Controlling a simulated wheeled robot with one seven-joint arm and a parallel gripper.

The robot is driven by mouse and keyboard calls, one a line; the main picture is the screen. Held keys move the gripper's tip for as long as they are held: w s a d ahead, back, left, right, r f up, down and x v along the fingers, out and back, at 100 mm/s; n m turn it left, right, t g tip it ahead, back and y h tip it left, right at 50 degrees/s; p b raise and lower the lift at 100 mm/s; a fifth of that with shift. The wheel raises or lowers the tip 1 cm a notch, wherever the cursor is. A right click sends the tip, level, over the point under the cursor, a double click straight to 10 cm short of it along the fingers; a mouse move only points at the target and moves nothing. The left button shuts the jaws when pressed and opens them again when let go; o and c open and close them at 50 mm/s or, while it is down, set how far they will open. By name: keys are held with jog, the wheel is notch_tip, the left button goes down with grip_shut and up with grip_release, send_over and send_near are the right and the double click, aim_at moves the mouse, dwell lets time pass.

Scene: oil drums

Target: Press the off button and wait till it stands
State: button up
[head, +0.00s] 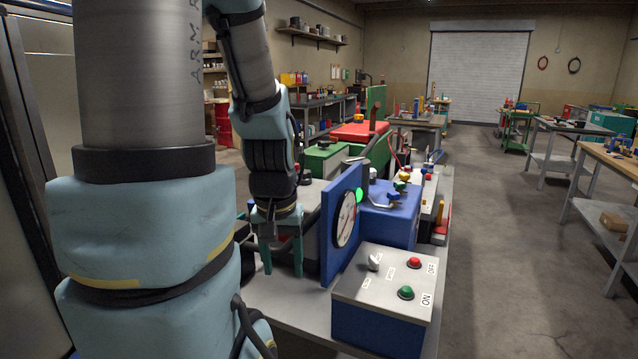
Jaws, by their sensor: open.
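The red button (414,262) sits on the sloped grey top of a blue control box (376,322), beside an OFF label. A green button (405,292) sits nearer, beside an ON label, and a grey lever switch (374,262) is to their left. A blue panel (328,236) with a round dial (345,218) stands behind the box, seen edge-on, so its reading is unclear. A lit green lamp (359,195) shows at its right edge. My gripper (283,270) points down, open and empty, left of the panel and apart from the buttons.
The grey bench (276,301) carries blue, red and green machinery behind the panel. My arm covers the left of the view. Workbenches (610,160) line the right side. The concrete floor (500,240) between is clear up to the roller door (478,78). A red drum (223,124) stands back left.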

grip_shut()
dwell(1.1)
